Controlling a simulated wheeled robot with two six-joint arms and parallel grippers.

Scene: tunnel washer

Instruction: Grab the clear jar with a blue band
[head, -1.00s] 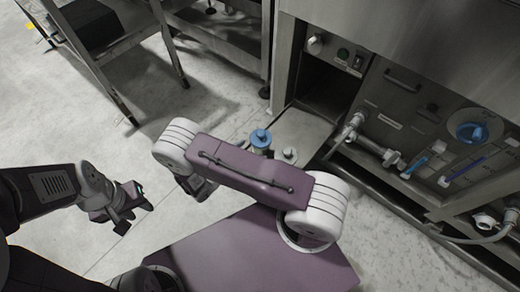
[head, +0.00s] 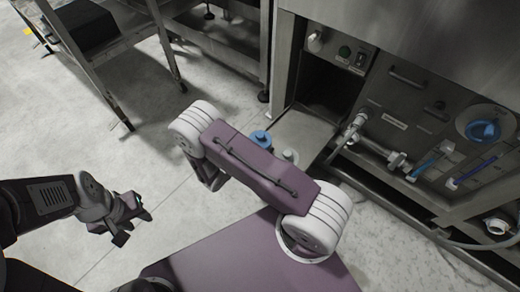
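A blue-topped round container (head: 261,138) stands on a low grey surface beyond my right arm. Its lower part is hidden by that arm, so I cannot tell whether it is clear or has a band. A smaller grey-topped item (head: 290,155) stands just right of it. My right gripper (head: 213,181) is mostly hidden behind its own arm link, left of the blue-topped container, and its fingers cannot be made out. My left gripper (head: 132,228) hangs over bare floor at the left, fingers apart and empty.
The steel machine (head: 400,75) fills the right side, with pipes (head: 375,145), a round blue-centred fitting (head: 484,130) and blue tubes low on its front. A metal-legged table (head: 105,50) stands at the upper left. The concrete floor (head: 60,130) between is clear.

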